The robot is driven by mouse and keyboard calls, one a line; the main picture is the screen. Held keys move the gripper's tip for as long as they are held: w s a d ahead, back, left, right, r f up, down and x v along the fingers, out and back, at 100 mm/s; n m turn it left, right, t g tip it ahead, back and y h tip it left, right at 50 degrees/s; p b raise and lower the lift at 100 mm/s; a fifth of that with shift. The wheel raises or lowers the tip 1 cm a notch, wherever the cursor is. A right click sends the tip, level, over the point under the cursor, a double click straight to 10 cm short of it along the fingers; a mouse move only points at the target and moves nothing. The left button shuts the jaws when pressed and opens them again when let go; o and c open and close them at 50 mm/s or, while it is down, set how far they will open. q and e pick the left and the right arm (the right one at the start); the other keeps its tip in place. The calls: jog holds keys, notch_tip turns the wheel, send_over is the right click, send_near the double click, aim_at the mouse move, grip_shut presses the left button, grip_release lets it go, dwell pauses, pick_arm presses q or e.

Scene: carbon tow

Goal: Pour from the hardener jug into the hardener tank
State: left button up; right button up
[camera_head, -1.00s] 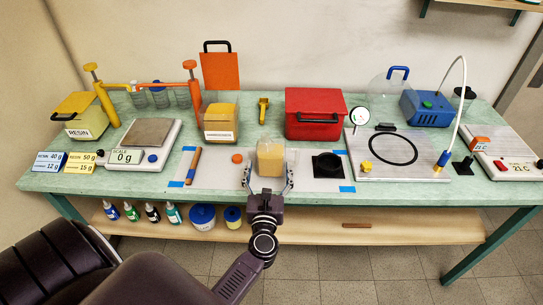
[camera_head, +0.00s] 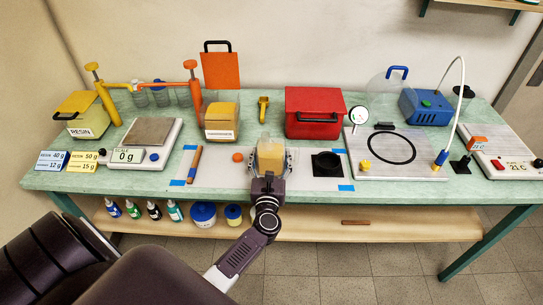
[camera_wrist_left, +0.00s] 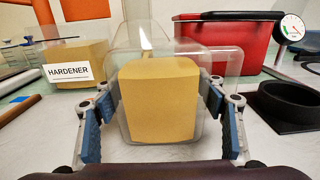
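The hardener jug (camera_head: 270,157) is a clear container with amber contents, upright on the white sheet. It fills the middle of the left wrist view (camera_wrist_left: 160,100). My left gripper (camera_head: 270,166) is level with it, one finger on each side. In the left wrist view the fingers (camera_wrist_left: 161,120) look spread, with narrow gaps to the jug walls; contact is not clear. The hardener tank (camera_head: 221,122), labelled HARDENER, stands behind and left of the jug with amber contents. Its orange lid (camera_head: 220,71) stands upright behind it. My right gripper is not in view.
A black square holder (camera_head: 327,164) sits right of the jug, a red box (camera_head: 314,113) behind it. A scale (camera_head: 145,141) reads 0 g. The vacuum plate (camera_head: 400,165) is at right.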

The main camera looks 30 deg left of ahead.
pick_arm(q)
jog(key=c, duration=0.8)
jog(key=shift+r, duration=0.1)
jog(key=shift+r, duration=0.15)
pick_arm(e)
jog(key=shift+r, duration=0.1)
